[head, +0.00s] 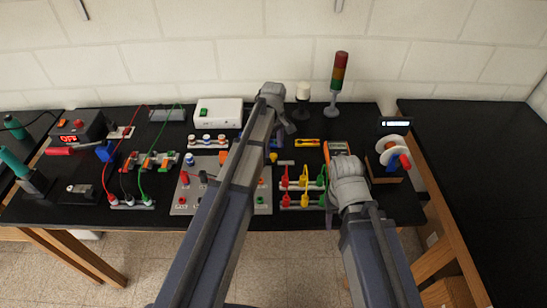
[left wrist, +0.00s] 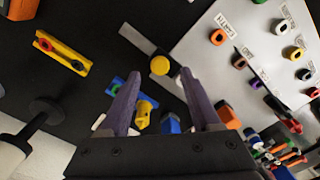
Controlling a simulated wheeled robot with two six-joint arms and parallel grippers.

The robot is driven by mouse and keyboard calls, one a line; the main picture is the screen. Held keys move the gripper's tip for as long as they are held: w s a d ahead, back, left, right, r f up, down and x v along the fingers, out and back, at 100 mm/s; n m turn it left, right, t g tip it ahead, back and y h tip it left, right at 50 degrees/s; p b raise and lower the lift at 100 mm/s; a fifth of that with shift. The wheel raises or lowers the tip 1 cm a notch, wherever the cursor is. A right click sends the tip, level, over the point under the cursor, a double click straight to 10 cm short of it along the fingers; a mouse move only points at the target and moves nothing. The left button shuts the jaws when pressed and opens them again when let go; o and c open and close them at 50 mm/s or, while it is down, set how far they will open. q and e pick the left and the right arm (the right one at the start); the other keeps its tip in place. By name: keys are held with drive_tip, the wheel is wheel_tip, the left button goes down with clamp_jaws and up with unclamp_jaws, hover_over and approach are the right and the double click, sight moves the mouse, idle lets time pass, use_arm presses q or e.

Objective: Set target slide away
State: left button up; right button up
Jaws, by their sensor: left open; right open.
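I cannot tell for sure which thing is the target slide. A flat grey strip (left wrist: 139,39) with a round yellow knob (left wrist: 159,65) at its end lies on the black table in the left wrist view, beside the pale socket panel (left wrist: 240,50). My left gripper (left wrist: 160,84) is open and empty, its fingertips just short of the yellow knob in the picture. In the head view the left gripper (head: 283,124) is over the table's middle, partly hidden by its arm. My right gripper (head: 330,212) is low near the table's front edge, mostly hidden by its wrist.
A yellow block (head: 307,142), a white lamp (head: 303,92) and a signal tower (head: 338,85) stand near the left gripper. Plug rows (head: 304,185) lie before it. A spool (head: 393,150) stands at right. Bare black table (head: 360,115) shows at the back right.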

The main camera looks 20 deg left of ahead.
sight(273, 155)
use_arm(q)
wheel_tip(273, 155, down, 4)
drive_tip(key=shift+r+b, duration=0.25)
drive_tip(key=shift+b, duration=1)
use_arm(e)
wheel_tip(273, 155, down, 4)
drive_tip(key=shift+r, duration=0.2)
use_arm(q)
clamp_jaws()
